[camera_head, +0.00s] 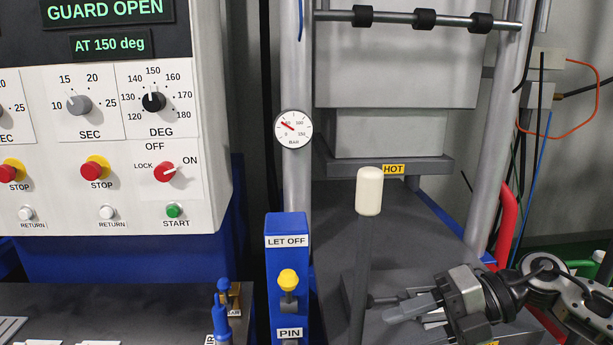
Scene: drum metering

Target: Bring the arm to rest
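My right gripper (402,310) is at the lower right, with its arm coming in from the right edge. Its grey fingers point left, toward the dark shaft of a lever with a cream knob (369,191). I see no object held between the fingers, but their overlap hides whether they are apart. I cannot tell whether they touch the shaft. The lever stands upright. My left gripper is not in view.
A control panel (135,200) with dials and buttons fills the left; its display reads GUARD OPEN. A blue LET OFF post (287,258) with a yellow knob stands left of the lever. A pressure gauge (293,129) is on the upright. A HOT-labelled plate (430,166) is behind.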

